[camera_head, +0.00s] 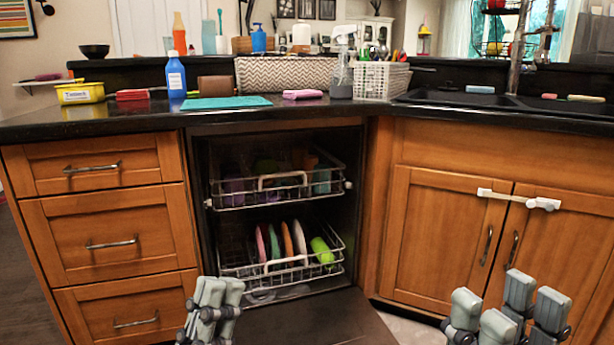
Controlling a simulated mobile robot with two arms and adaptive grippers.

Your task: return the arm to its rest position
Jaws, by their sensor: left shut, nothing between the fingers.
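My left gripper (212,300) is at the bottom of the head view, left of the middle, in front of the dishwasher. Its fingers are together and it holds nothing. My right gripper (507,305) is at the bottom right, in front of the sink cabinet. Its fingers are spread apart with nothing seen between them. The lower parts of both grippers and the rest of both arms are cut off by the frame edge.
The dishwasher door (325,318) is folded down between my grippers. The upper rack (275,190) and lower rack (285,255) hold dishes. Wooden drawers (115,245) stand left, the sink cabinet (440,240) right. The black counter (140,118) carries bottles, cloths and a white basket (382,80).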

